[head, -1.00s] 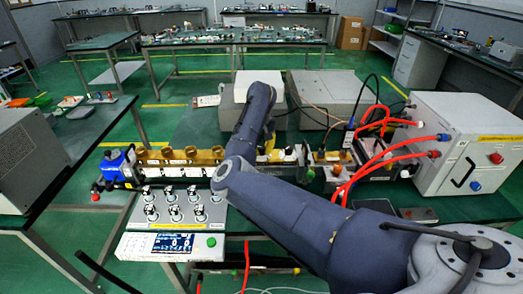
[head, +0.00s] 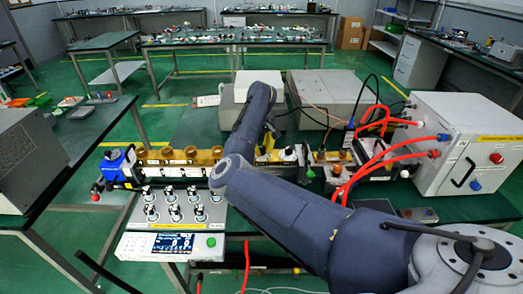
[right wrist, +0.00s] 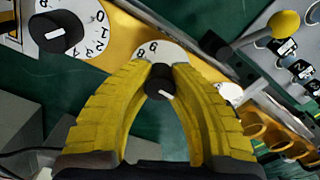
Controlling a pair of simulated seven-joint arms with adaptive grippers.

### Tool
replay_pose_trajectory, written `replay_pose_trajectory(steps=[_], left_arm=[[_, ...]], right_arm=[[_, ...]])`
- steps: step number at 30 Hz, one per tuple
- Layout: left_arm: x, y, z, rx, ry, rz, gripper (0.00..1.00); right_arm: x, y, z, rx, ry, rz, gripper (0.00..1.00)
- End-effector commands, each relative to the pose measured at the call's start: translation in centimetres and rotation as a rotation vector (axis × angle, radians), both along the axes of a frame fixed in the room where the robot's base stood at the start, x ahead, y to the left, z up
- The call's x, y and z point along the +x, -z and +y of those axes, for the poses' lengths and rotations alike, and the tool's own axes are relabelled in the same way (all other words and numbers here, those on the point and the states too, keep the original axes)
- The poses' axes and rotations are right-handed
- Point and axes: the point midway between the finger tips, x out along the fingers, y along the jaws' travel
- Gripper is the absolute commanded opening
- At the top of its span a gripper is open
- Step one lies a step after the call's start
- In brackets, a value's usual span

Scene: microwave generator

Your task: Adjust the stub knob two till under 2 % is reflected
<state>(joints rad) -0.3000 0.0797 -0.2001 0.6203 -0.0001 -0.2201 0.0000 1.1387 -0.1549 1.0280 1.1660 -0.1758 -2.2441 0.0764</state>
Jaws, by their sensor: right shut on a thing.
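My right gripper (right wrist: 160,76) has its yellow fingers shut on a black stub knob (right wrist: 157,88) with a white pointer line. Its white numbered dial (right wrist: 152,50) shows partly behind the fingertips; I cannot read which stub it is. A second black knob (right wrist: 58,32) on a larger numbered dial sits at the upper left in the wrist view. Another white dial (right wrist: 230,92) shows partly to the right. In the head view my right arm hides most of the gripper and the held knob. A readout box (head: 168,246) has a lit screen too small to read surely. My left gripper is not in view.
A brass-coloured waveguide line (head: 180,155) runs along the bench. A panel with several black knobs (head: 172,210) stands in front of it. A white cabinet (head: 470,150) with red hoses (head: 385,160) stands at the right. A yellow ball (right wrist: 284,24) tops a rod in the wrist view.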

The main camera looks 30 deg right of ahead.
Motion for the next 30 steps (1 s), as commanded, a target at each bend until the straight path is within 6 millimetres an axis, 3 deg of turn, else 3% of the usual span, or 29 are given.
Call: replay_pose_trajectory(steps=[5, 6, 13, 23, 30], left_arm=[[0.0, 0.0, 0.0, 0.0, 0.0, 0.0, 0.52], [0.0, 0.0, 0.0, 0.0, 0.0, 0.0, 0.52], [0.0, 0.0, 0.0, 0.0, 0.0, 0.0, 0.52], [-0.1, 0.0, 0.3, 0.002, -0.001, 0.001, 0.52], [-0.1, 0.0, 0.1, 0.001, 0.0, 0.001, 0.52]], right_arm=[[0.0, 0.0, 0.0, -0.001, 0.001, 0.001, 0.0], [0.0, 0.0, 0.0, -0.001, 0.001, 0.001, 0.24], [0.0, 0.0, 0.0, 0.0, 0.002, 0.0, 0.51], [0.0, -0.3, 0.0, 0.0, 0.002, -0.001, 0.52], [0.1, -3.4, 0.1, 0.0, 0.002, -0.004, 0.52]])
